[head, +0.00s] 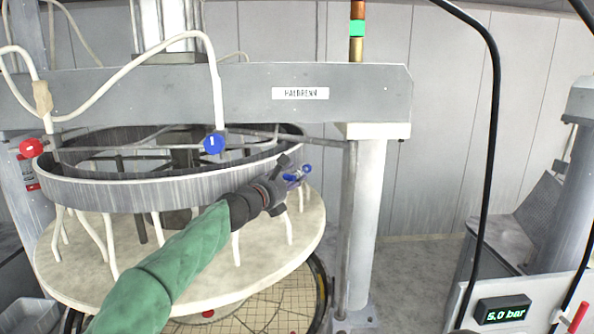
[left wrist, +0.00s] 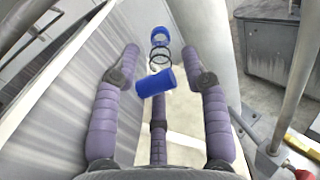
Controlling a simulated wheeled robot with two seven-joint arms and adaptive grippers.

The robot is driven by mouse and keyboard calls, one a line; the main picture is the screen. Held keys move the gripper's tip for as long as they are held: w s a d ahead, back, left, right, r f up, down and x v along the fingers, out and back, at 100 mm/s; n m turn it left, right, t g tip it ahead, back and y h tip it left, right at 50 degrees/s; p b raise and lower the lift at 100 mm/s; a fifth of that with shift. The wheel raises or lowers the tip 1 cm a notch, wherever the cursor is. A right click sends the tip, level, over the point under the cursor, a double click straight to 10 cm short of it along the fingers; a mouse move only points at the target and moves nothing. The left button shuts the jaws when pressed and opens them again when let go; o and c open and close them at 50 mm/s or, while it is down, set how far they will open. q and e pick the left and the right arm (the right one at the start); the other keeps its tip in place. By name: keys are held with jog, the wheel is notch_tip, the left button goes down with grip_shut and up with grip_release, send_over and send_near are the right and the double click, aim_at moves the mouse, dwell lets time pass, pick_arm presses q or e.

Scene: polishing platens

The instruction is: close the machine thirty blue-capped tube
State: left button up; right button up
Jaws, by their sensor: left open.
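My left gripper (head: 292,176) is open at the right rim of the large round machine (head: 150,192). In the left wrist view its purple fingers (left wrist: 160,62) stand apart on both sides of a blue cylinder (left wrist: 155,82). A clear ringed piece and a blue ring (left wrist: 161,34) show just beyond it. I cannot tell whether any finger touches the blue cylinder. In the head view small blue parts (head: 307,168) show at the fingers, partly hidden by them. My right gripper is not in view.
A grey beam (head: 230,95) crosses above the platen, with a post (head: 366,215) right of my gripper. A black cable hangs farther right. A display (head: 503,310) reads 5.0 bar.

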aim_at(297, 175)
pick_arm(q)
jog(key=shift+p+x, duration=0.6)
jog(key=shift+x, duration=1)
jog(key=shift+f, duration=0.1)
grip_shut()
